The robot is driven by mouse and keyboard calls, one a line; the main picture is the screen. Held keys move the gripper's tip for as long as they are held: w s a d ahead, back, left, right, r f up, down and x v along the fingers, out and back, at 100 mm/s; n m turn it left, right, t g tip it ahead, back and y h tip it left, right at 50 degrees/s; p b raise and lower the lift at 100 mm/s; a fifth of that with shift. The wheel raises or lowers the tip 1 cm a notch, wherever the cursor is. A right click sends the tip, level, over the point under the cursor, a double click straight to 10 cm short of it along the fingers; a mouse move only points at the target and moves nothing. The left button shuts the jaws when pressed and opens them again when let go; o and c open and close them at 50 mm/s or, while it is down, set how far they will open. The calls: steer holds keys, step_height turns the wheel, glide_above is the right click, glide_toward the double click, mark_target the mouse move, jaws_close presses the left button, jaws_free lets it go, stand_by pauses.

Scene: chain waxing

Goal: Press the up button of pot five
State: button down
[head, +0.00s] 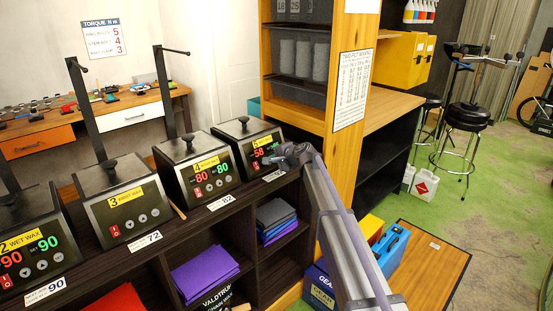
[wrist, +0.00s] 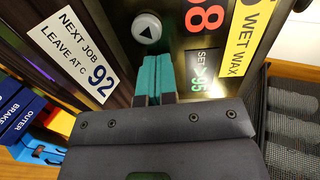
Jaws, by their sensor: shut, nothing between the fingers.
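Pot five (head: 246,142) is the black box at the far right of the pot row, with a yellow label and a red 58 on its front. My gripper (head: 283,160) is in front of that panel in the head view and hides part of it. In the wrist view, the teal fingers (wrist: 155,62) are shut together and empty. A round grey button with an up triangle (wrist: 147,30) lies just beyond their tips. A small gap seems to show, but I cannot tell the depth. Red digits (wrist: 203,16) and a green 95 (wrist: 203,77) show beside the fingers.
Pot four (head: 198,167), pot three (head: 123,204) and pot two (head: 30,240) stand to the left on the dark shelf. A white card (wrist: 75,52) reads NEXT JOB LEAVE AT C 92. A wooden post (head: 340,130) rises just right of pot five.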

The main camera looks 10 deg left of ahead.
steer(key=p+v, duration=0.6)
steer(key=v, duration=0.8)
stand_by(2.2)
